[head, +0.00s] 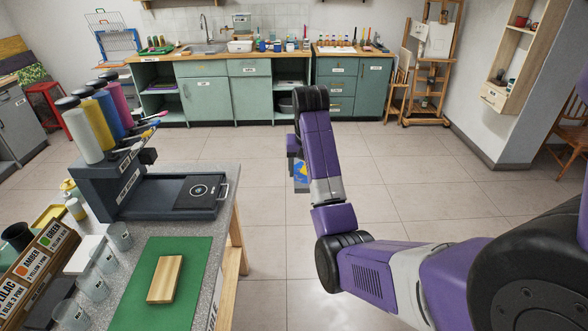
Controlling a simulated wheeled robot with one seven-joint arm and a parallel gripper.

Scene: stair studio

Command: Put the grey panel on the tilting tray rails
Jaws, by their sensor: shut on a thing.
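My gripper (296,160) hangs low beyond my purple arm, over the open floor to the right of the grey-topped table. I cannot clearly pick out the tilting tray rails. A dark flat tray with a round disc (200,191) and a side handle sits at the base of the tube dispenser (112,175) on the table.
On the table (228,203) lie a green mat (195,255) with a wooden block (165,279), several clear cups (104,258) and a colour sign (38,262). Green cabinets (210,96) line the back wall. An easel (428,70) stands back right. The middle floor (400,165) is clear.

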